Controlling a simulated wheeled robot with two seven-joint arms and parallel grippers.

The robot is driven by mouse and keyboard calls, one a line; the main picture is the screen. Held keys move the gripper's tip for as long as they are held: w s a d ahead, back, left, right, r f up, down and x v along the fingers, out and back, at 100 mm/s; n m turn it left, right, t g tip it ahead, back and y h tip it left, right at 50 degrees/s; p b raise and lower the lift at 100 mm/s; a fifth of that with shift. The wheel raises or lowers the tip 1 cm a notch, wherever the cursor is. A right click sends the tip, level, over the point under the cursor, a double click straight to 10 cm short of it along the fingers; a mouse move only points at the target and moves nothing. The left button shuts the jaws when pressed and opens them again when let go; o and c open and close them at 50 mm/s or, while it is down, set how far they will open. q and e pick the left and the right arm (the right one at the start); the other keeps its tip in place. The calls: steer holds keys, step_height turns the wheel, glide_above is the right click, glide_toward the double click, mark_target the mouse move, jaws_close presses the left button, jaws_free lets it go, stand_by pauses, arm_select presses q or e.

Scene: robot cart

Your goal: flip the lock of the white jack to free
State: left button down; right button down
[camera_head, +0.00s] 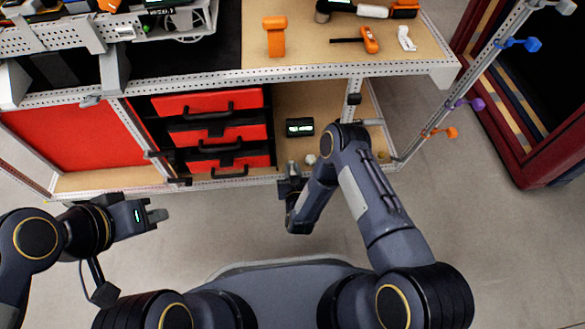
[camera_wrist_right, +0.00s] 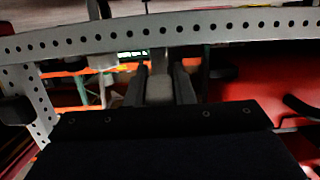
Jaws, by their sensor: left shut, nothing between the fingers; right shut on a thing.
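My right gripper (camera_head: 291,171) is at the front lower rail of the cart, right of the red drawers. In the right wrist view, the right gripper (camera_wrist_right: 160,82) has its two dark fingers on either side of a grey piece (camera_wrist_right: 159,90) at the perforated rail and is shut on it. I cannot tell for sure whether this piece is the lock of the white jack; its position is not readable, and my gripper hides much of it in the head view. My left gripper (camera_head: 158,216) is shut and empty over the floor at the left, apart from the cart.
The perforated front rail (camera_head: 230,82) and lower rail (camera_wrist_right: 230,28) bound the cart. Red drawers (camera_head: 215,128) and a small black device with a lit display (camera_head: 299,127) are inside. Orange tools (camera_head: 274,36) lie on top. The floor (camera_head: 200,240) before the cart is clear.

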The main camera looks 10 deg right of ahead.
steer(key=shift+w+r+g+p, duration=0.3)
steer(key=shift+r+g+p, duration=0.35)
steer(key=shift+g+p, duration=0.45)
steer(key=shift+w+g+p, duration=0.3)
steer(key=shift+g+p, duration=0.4)
steer(key=shift+g, duration=0.5)
steer(key=c, duration=1.2)
jaws_free()
steer(key=shift+c, duration=0.2)
steer(key=p+v, duration=0.3)
steer(key=v, duration=0.4)
steer(key=shift+s+r, duration=0.25)
steer(key=shift+r, duration=0.1)
